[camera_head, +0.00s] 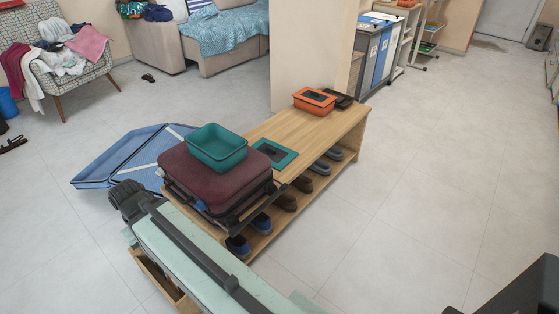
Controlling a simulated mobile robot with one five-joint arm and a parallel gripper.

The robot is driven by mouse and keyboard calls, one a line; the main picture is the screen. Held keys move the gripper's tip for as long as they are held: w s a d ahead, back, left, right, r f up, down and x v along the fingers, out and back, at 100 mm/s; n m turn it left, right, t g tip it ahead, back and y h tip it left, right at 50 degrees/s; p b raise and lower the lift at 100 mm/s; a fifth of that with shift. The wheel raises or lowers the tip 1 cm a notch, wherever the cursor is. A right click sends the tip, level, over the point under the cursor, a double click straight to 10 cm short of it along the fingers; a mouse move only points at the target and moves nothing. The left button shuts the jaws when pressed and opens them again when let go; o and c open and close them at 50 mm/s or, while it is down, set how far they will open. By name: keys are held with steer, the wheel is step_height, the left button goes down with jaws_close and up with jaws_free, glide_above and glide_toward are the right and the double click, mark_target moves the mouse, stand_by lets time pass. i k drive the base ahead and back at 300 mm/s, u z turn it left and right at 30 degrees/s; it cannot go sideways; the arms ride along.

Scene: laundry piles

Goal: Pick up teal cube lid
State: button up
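The teal lid (275,153) lies flat on the wooden bench top, beside a maroon suitcase. It is a teal square frame with a dark middle panel. An open teal box (217,157) without a lid on it stands on top of the maroon suitcase (220,179), just left of the lid. The lid and the box look apart. I cannot make out my gripper in this view, and nothing is seen touching the lid.
An orange box (314,101) and a dark item (340,99) stand at the bench's far end. Shoes (303,184) fill the bench's (330,123) lower shelf. A blue open tray-like shell (113,168) lies left. A pale green long object (195,255) fills the foreground.

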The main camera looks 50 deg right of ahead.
mark_target(281, 156)
steer(key=k, duration=1.35)
steer(key=u, duration=0.5)
steer(key=i, duration=1.4)
steer(key=z, duration=2.05)
steer(key=i, duration=0.45)
steer(key=z, duration=0.05)
